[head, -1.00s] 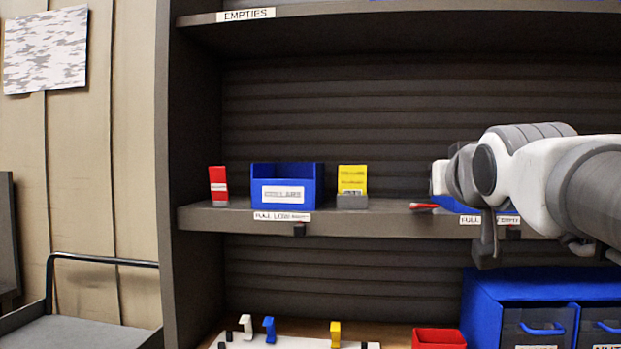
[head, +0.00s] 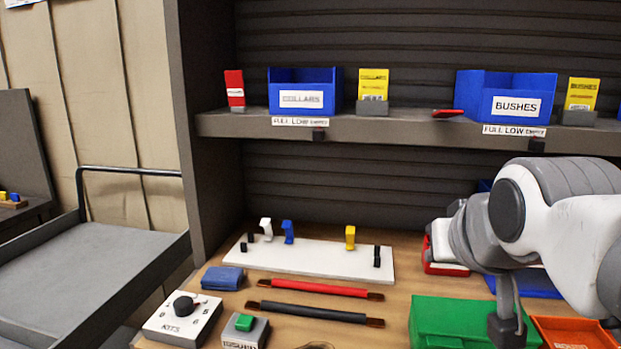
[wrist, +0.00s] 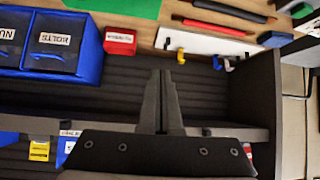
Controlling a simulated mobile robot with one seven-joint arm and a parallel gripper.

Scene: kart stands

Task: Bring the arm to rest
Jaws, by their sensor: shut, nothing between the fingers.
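My gripper shows in the wrist view (wrist: 162,75), its two dark fingers together with nothing between them. In the head view my white and grey arm comes in from the right, its wrist in front of the worktop's right part and below the shelf. The fingers cannot be made out there. In the wrist view, which is turned upside down, the fingers stand in front of the rack's dark back wall and shelf edge. I see no contact with anything.
The shelf (head: 380,130) holds a blue collars bin (head: 305,105) and a blue bushes bin (head: 505,110). Below, the worktop carries a white board (head: 325,262) with hooks, red and black bars, a KITS dial box (head: 183,318) and a green box (head: 450,318). A grey cart (head: 90,260) stands left.

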